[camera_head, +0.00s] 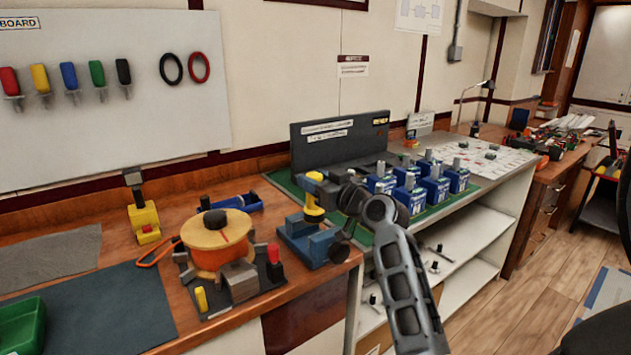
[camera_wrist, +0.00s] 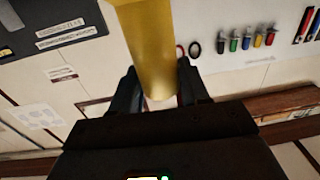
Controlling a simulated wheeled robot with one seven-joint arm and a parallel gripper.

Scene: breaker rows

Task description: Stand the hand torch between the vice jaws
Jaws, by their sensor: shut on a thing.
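The hand torch (camera_head: 314,213) is yellow and stands roughly upright in my gripper (camera_head: 318,190). In the wrist view, the torch's yellow barrel (camera_wrist: 150,50) runs between the two dark fingers (camera_wrist: 160,92), which are shut on it. The blue vice (camera_head: 318,247) stands at the right front corner of the wooden bench. The torch's lower end is over or at the vice jaws; I cannot tell whether it is between them or touching.
An orange reel (camera_head: 217,245) on a dark stand is left of the vice. A yellow-based item (camera_head: 145,222) and a blue tool (camera_head: 240,204) are behind it. Several blue-and-white breakers (camera_head: 411,198) stand on the green mat to the right. A green tray (camera_head: 22,325) is at far left.

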